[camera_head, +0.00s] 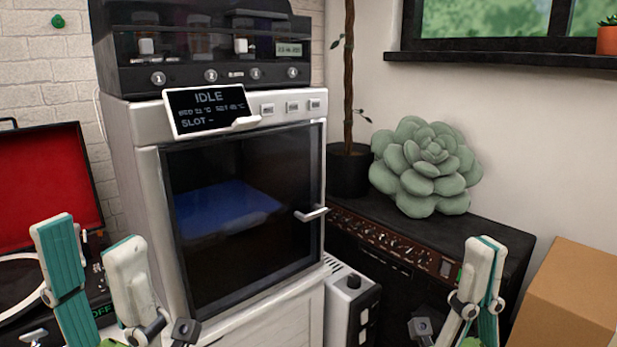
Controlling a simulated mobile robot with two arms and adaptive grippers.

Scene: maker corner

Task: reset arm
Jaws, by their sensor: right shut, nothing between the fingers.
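My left gripper (90,235) is at the lower left, its two white and teal fingers pointing up and spread apart. It is open with nothing between the fingers, in front of the record player and the machine's left side. My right gripper (486,245) is at the lower right, pointing up with its fingers together. It is shut and empty, in front of the black amplifier. The wrists of both are cut off by the bottom edge of the view.
A white machine (145,190) with a shut glass door and an IDLE display (208,108) stands in the middle. An open red-lidded record player (50,185) is left. A black amplifier (495,232) bears a succulent cushion (425,165). A cardboard box (570,300) is right.

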